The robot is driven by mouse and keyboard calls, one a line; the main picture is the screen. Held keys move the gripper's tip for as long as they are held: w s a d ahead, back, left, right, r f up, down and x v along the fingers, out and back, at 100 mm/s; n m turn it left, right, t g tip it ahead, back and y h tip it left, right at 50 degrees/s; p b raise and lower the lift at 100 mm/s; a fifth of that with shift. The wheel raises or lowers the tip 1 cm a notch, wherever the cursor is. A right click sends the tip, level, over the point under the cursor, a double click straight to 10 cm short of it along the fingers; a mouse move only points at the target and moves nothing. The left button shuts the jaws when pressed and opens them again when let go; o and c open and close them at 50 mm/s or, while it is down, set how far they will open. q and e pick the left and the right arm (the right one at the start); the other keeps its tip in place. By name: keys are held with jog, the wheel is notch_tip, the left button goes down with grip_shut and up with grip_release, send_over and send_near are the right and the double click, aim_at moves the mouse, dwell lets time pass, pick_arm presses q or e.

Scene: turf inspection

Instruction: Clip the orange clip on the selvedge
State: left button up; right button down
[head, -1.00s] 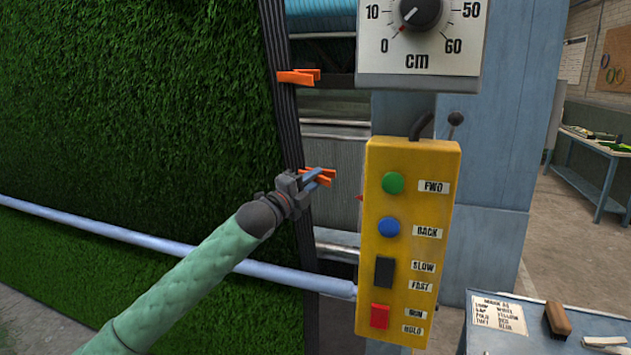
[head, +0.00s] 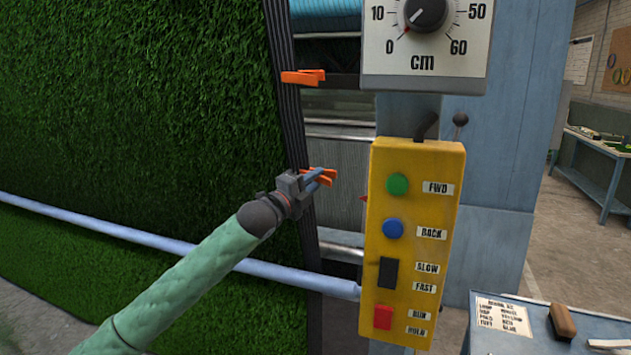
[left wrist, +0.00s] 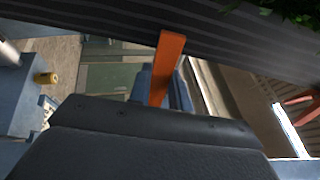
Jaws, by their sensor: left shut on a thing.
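The selvedge (head: 291,120) is the dark ribbed strip down the right edge of the green turf; it crosses the top of the left wrist view (left wrist: 120,22). My left gripper (head: 321,176) is shut on an orange clip (head: 330,182) at the selvedge's right edge. In the left wrist view the clip (left wrist: 166,68) stands up between the fingers, and its far end overlaps the strip's edge. I cannot tell whether its jaws are around the strip. Another orange clip (head: 303,77) sits higher on the selvedge. My right gripper is not in view.
A yellow control box (head: 410,245) with buttons hangs close to the right of my left gripper. A dial (head: 425,40) marked in cm is above it. A small table (head: 545,325) stands at the lower right.

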pick_arm(q)
jog(key=shift+w+a, duration=0.2)
jog(key=shift+a, duration=0.35)
dwell(0.4)
dwell(0.8)
jog(key=o, duration=0.9)
jog(key=shift+s+a, duration=0.1)
jog(key=shift+a, duration=0.1)
jog(key=shift+d, duration=0.1)
